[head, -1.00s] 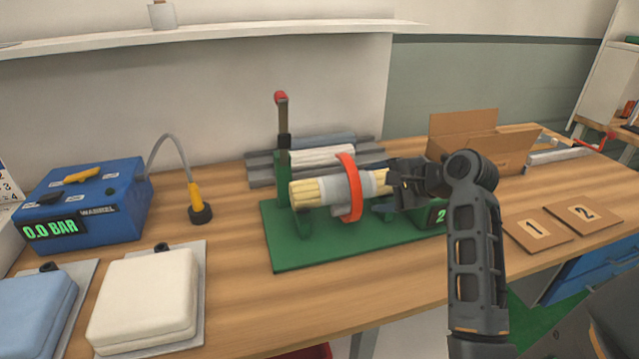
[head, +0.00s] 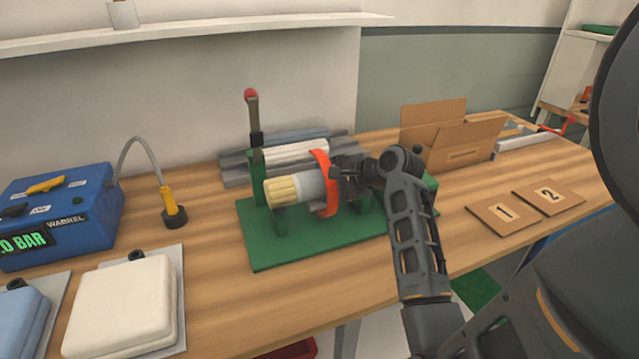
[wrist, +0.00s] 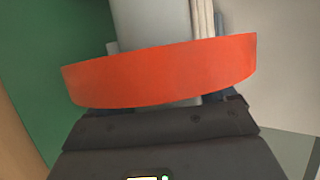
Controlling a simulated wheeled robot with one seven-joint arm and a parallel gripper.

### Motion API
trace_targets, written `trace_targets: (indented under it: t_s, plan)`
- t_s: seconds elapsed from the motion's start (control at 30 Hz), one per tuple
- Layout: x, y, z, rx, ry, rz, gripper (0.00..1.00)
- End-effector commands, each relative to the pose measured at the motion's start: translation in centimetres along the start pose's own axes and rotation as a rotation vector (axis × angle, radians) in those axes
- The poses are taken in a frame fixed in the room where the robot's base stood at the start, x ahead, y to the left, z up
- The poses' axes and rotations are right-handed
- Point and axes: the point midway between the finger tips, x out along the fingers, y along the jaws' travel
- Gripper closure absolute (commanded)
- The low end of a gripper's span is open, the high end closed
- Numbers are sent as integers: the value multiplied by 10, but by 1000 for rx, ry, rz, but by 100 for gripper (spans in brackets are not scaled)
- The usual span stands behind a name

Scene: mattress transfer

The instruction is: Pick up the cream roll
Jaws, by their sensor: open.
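A cream roll (head: 283,190) with a grey sleeve (head: 309,186) lies level in a green stand (head: 282,250). An upright orange ring (head: 320,168) is around it. My gripper (head: 345,175) is open at the roll's right part, right up at the ring, and hides that end. In the wrist view the orange ring (wrist: 160,72) crosses in front of my gripper, hiding most of the fingers. The grey sleeve (wrist: 150,22) is beyond it, with pale folded layers (wrist: 203,18) beside it. I cannot tell whether the fingers touch the roll.
A whitish roll (head: 292,152) lies in a grey rack behind the stand. A red-topped lever (head: 252,115) rises at the stand's left. A blue pump box (head: 60,215) and a white folded mattress (head: 120,305) are left. An open carton (head: 455,150) and numbered boards (head: 503,212) are right.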

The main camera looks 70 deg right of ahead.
Motion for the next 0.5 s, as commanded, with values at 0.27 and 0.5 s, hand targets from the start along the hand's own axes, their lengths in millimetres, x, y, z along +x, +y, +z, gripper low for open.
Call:
trace_targets:
  t_s: [0.27,0.5]
  plan:
    - [0,0,0,0,0,0,35]
    - [0,0,0,1,0,0,58]
